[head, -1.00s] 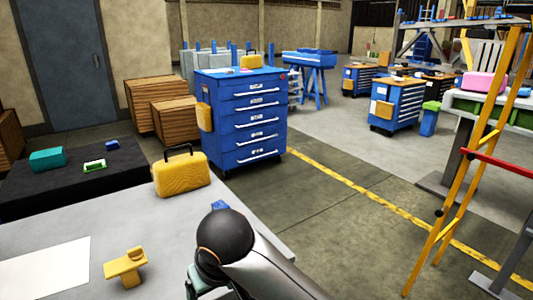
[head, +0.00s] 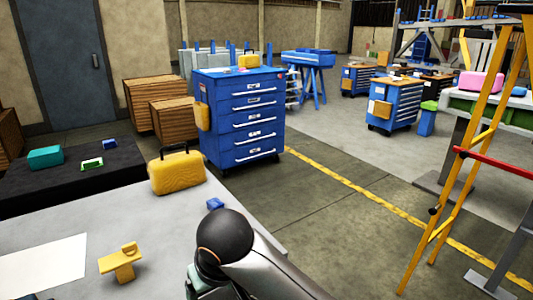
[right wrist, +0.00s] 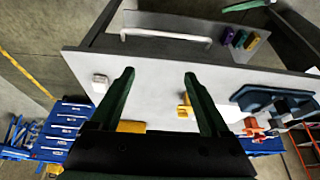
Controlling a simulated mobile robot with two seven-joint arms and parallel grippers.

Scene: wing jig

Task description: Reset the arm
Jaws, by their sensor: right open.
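My right arm (head: 235,250), with a black rounded joint, reaches over the near edge of the grey table in the head view. Its gripper is out of that view. In the right wrist view my right gripper (right wrist: 160,78) has its two dark green fingers spread wide, with nothing between them. The pale table top lies beyond the fingers. My left gripper does not show in either view.
A blue drawer cabinet (head: 240,120) stands behind. A yellow ladder (head: 470,150) stands right, beyond open floor.

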